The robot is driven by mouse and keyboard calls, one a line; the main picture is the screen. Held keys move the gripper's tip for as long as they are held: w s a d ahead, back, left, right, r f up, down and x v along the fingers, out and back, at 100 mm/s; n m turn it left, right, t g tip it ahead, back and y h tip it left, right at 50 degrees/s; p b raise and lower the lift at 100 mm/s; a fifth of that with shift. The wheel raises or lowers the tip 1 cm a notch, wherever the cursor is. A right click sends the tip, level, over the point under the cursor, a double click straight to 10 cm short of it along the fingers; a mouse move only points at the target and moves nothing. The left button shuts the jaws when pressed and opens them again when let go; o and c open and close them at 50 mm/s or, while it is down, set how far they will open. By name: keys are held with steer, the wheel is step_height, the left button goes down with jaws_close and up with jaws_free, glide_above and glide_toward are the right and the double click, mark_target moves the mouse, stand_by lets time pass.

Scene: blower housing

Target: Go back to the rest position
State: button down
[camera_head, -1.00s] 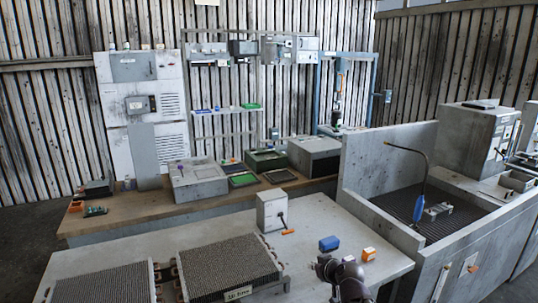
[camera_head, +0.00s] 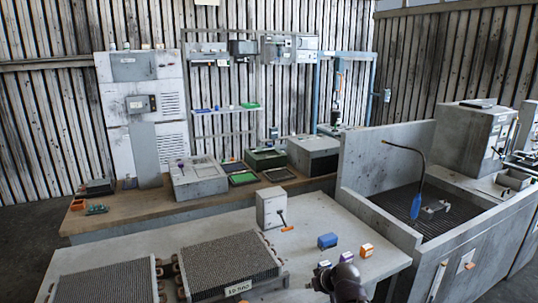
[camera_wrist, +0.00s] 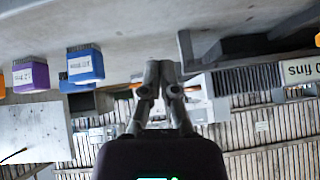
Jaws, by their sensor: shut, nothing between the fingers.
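My gripper (camera_wrist: 160,68) is shut and empty, its fingertips together in the upper middle of the wrist view. The wrist view is upside down. The gripper is apart from the blocks and the finned unit there. In the head view my arm rises at the bottom edge, right of centre, over the front of the grey table (camera_head: 330,210); its fingertips are hard to make out there.
A blue block (camera_head: 327,241), a purple block (camera_head: 346,256) partly behind my arm and an orange block (camera_head: 367,250) stand near my arm. A finned unit (camera_head: 230,262) lies left, a grey box (camera_head: 271,208) behind. A walled basin (camera_head: 440,205) stands right.

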steer(key=s+d+f+m+g+h, duration=0.2)
steer(key=s+g, duration=0.1)
steer(key=s, duration=0.2)
steer(key=s+d+f+m+g+h, duration=0.2)
steer(key=s+g, duration=0.2)
steer(key=s, duration=0.2)
steer(key=shift+s, duration=0.2)
stand_by(0.7)
